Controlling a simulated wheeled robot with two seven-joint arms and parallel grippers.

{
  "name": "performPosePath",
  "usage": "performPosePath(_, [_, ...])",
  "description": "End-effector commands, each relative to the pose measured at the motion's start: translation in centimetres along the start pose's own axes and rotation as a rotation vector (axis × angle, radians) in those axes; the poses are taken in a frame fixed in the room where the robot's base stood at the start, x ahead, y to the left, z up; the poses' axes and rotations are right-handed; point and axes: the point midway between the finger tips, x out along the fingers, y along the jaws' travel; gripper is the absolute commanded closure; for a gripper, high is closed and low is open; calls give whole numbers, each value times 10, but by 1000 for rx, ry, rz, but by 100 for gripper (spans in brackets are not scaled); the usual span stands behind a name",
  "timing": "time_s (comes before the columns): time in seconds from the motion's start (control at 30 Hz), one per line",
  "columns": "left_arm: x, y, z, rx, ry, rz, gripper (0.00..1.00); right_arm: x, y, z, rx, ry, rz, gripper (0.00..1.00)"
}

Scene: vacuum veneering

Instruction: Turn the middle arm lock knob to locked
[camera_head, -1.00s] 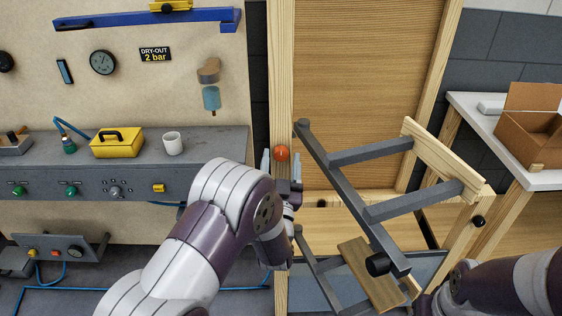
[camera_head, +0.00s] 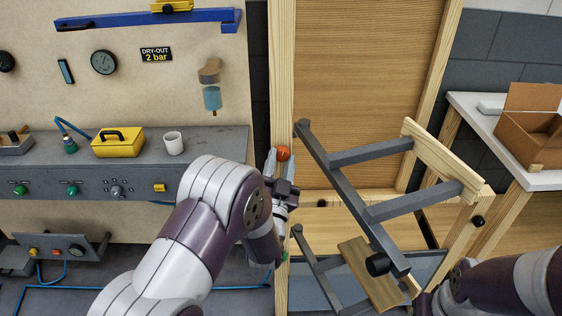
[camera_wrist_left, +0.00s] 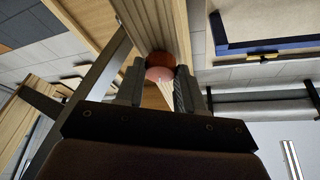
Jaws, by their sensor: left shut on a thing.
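The arm lock knob (camera_head: 283,153) is a small orange-red ball on the left wooden post of the frame, at the upper end of my left gripper. My left gripper (camera_head: 278,160) points up at it, with its fingers shut on the knob from both sides. In the left wrist view the knob (camera_wrist_left: 160,74) shows between the two fingertips. Its marking and exact turn angle cannot be read. My right arm enters at the lower right; its gripper does not show.
A grey metal arm frame (camera_head: 345,185) with a wooden bar leans out right of the knob. The wooden post (camera_head: 283,90) rises behind it. Left stands a grey bench (camera_head: 215,150) with a yellow toolbox (camera_head: 118,143) and a white mug (camera_head: 173,143).

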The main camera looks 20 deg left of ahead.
Motion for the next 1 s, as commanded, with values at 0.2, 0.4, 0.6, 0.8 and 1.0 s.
performPosePath(0.2, [0, -3, -1, 188, -1, 77, 93, -6, 0, -1, 0, 0, 0, 37])
performPosePath(0.4, [0, -4, -1, 364, -2, 151, 93, -11, 0, -1, 0, 0, 0, 37])
performPosePath(0.6, [1, -6, -2, 540, -1, 224, 93, -16, 0, -2, 0, 0, 0, 37])
performPosePath(0.8, [1, -6, -3, 715, -2, 297, 93, -20, 0, -2, 0, 0, 0, 37])
performPosePath(1.0, [1, -7, -4, 885, -1, 368, 93, -24, 0, -3, 0, 0, 0, 37])
